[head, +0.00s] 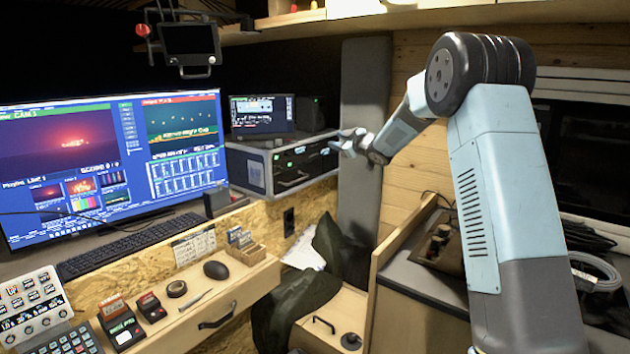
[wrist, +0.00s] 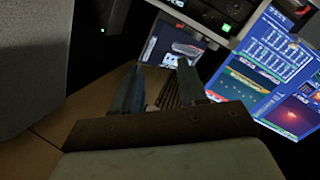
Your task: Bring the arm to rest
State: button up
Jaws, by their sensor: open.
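My arm rises from the lower right of the head view, bends at a dark elbow joint and reaches left and down. My gripper (head: 347,143) is at its end, in front of the right end of the silver rack unit (head: 262,168). In the wrist view my gripper (wrist: 160,85) shows its two fingers apart, with nothing held between them. I cannot tell from the head view how far the fingertips are from the rack unit.
A grey upright panel (head: 362,90) stands behind the gripper. A wide monitor (head: 130,190) and a small screen (head: 262,115) are to the left. A dark jacket (head: 300,300) hangs over the bench below the gripper.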

jog(key=s+d+r+m+h, duration=0.3)
jog(key=s+d, duration=0.2)
jog(key=s, duration=0.3)
jog(key=s+d+r+m+g+h, duration=0.1)
jog(key=s+d+r+m+h, duration=0.25)
jog(key=s, duration=0.45)
jog(key=s+d+r+m+h, duration=0.3)
jog(key=s+d, duration=0.2)
jog(key=s, duration=0.3)
jog(key=s+f+m+g, duration=0.1)
jog(key=s+f+g, duration=0.1)
jog(key=s, duration=1)
jog(key=s+d+f+m+g, duration=0.1)
jog(key=s+f, duration=0.4)
jog(key=s, duration=0.8)
jog(key=s+f+m+g, duration=0.2)
jog(key=s+f+g, duration=0.2)
jog(key=s, duration=0.8)
jog(key=shift+s+d+f+m, duration=0.15)
jog(key=shift+s+d+m, duration=0.1)
jog(key=shift+s+m, duration=0.1)
